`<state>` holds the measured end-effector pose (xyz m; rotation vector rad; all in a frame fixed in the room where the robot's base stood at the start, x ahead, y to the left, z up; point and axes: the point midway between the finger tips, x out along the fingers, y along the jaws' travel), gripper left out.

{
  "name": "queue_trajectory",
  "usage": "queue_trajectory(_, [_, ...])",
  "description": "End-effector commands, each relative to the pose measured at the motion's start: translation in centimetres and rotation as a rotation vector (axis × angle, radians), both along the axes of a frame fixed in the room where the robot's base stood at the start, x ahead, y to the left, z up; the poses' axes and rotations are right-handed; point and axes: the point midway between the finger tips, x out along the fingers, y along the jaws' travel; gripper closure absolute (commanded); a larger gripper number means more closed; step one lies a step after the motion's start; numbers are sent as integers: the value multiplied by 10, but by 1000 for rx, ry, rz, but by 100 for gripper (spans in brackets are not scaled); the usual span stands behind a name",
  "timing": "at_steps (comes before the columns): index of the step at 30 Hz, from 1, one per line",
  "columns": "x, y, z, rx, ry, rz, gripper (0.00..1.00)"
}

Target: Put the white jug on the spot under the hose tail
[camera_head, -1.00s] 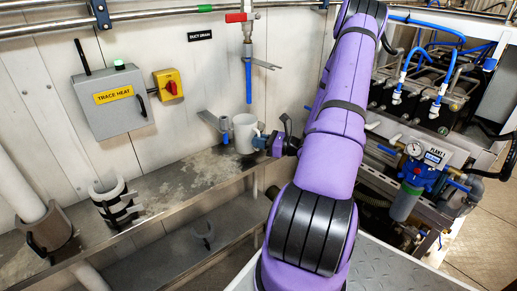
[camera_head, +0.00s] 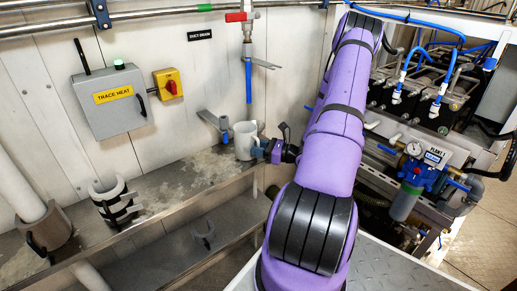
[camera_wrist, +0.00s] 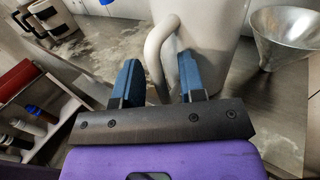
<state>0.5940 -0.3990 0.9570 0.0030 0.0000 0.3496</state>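The white jug (camera_head: 245,140) is upright at the far right end of the grey ledge, below the blue hose tail (camera_head: 249,80) that hangs from the red-handled valve. I cannot tell whether its base touches the ledge. My gripper (camera_head: 272,150) is at the jug's right side. In the wrist view, the blue fingers of my gripper (camera_wrist: 160,80) stand on either side of the handle of the white jug (camera_wrist: 215,25). The handle moves with the gripper and looks held. The spot under the hose tail is not clearly visible; the jug covers that part of the ledge.
A metal funnel (camera_wrist: 285,38) is close beside the jug. Plant equipment (camera_head: 425,165) fills the right side.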

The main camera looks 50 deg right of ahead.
Motion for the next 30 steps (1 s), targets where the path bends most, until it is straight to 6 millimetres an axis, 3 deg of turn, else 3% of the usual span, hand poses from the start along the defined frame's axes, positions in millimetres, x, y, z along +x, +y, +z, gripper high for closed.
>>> queue_trajectory(8, [-5,-2,3,-1,1,-1,63])
queue_trajectory(21, [-81,-30,3,-1,1,-3,63])
queue_trajectory(30, [-110,-40,3,-2,0,2,63])
